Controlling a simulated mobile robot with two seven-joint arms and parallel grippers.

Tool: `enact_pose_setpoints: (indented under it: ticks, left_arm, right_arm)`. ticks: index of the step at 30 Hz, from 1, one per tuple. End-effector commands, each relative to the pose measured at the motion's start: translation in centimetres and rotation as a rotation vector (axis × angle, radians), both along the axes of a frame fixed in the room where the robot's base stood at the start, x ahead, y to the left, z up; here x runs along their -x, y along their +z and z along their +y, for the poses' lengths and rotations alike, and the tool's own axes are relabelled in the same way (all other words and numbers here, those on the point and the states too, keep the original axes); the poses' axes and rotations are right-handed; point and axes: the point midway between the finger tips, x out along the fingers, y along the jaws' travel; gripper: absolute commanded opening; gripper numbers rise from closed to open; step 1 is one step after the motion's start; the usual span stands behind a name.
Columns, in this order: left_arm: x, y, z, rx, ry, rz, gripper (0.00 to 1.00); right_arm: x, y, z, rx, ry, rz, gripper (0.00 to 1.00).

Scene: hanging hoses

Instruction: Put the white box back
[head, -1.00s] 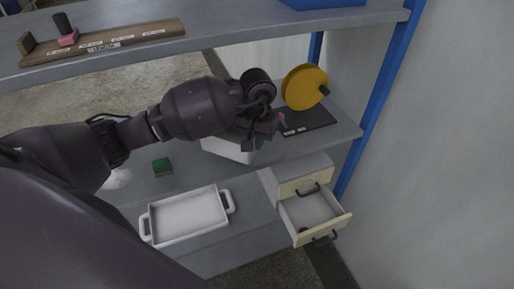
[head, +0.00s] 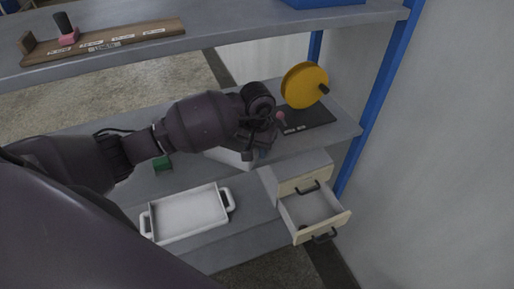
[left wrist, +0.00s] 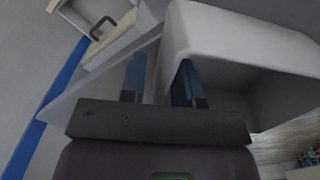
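The white box (head: 231,157) sits on the middle shelf, mostly hidden under my left arm in the head view. My left gripper (head: 262,148) is at its right end. In the left wrist view the box (left wrist: 235,35) shows at the upper right with its open side toward the lower right. The two blue fingers of my left gripper (left wrist: 161,82) stand apart on either side of a box wall, one outside and one at the opening. A gap shows beside the outer finger, so the gripper looks open. My right gripper is not in view.
A yellow wheel (head: 304,85) on a dark base (head: 312,120) stands close behind the gripper. A green block (head: 162,163) is on the middle shelf. Below are a white tray (head: 188,214) and a drawer unit with an open drawer (head: 312,207). A blue post (head: 384,85) bounds the right side.

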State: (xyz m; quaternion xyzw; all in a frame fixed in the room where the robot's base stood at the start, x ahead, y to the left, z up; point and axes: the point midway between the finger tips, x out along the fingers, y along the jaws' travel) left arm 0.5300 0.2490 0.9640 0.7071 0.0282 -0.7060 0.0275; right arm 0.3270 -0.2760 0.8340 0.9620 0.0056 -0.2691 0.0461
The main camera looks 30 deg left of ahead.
Motion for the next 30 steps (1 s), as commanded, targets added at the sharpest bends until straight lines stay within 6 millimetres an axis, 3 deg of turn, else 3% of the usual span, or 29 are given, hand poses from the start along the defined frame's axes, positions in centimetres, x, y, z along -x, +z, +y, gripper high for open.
enact_pose_setpoints:
  ticks: [9,21,30]
  left_arm:
    - [0.0,0.4,0.0,0.000,0.000,0.001,0.29]
    - [-0.1,6.1,0.1,-0.001,-0.001,-0.003,0.29]
    - [0.0,7.8,0.0,0.000,0.000,0.001,0.29]
  right_arm:
    - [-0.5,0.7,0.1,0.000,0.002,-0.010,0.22]
    - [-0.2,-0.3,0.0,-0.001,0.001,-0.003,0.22]
    - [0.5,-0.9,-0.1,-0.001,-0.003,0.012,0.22]
